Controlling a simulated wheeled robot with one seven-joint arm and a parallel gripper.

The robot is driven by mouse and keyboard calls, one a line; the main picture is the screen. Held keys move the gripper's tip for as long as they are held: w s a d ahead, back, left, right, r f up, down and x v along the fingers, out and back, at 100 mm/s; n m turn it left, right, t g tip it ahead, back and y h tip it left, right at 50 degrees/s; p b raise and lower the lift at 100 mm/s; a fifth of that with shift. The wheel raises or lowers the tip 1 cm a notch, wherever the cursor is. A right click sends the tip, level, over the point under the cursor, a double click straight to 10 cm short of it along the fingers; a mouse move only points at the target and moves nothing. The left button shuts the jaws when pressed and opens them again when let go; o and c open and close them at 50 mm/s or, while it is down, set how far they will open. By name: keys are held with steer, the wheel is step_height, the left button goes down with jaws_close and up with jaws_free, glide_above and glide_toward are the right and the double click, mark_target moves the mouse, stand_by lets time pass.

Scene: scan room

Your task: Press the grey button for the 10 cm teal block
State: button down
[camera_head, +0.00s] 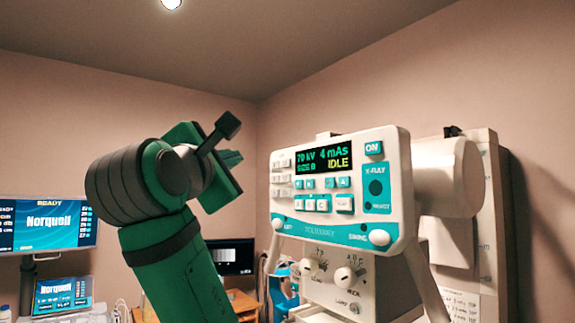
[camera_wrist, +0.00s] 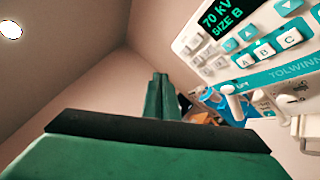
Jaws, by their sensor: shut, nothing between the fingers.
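A white control panel (camera_head: 340,225) with teal trim faces me in the head view. Its display (camera_head: 324,159) reads 70 kV, 4 mAs, SIZE B, IDLE. Below it are arrow keys and a row of pale buttons (camera_head: 310,205); in the wrist view three read A (camera_wrist: 246,61), B (camera_wrist: 265,50) and C (camera_wrist: 288,37). I cannot tell which button is the grey one for the 10 cm block. No teal block is recognisable. My green gripper (camera_head: 233,158) is shut and empty, left of the panel and apart from it; its fingers (camera_wrist: 160,95) show in the wrist view.
An ON button (camera_head: 373,148) and a round dark X-RAY control (camera_head: 376,187) sit at the panel's right. Knobs (camera_head: 345,275) are on the housing below. Screens (camera_head: 48,222) stand at the left. A partly cut-off chart (camera_head: 460,303) is at lower right.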

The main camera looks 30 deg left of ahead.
mark_target(286, 164)
steer(key=shift+w, duration=0.1)
steer(key=w+d, duration=0.3)
steer(key=w, duration=0.5)
steer(key=shift+d, duration=0.15)
steer(key=shift+w+f, duration=0.1)
stand_by(0.8)
stand_by(1.4)
steer(key=shift+w+d, duration=0.15)
steer(key=shift+w, duration=0.15)
steer(key=shift+w+d, duration=0.15)
steer(key=shift+w, duration=0.2)
stand_by(0.8)
steer(key=shift+s, duration=0.1)
steer(key=shift+s+a, duration=0.3)
steer(key=shift+s, duration=0.35)
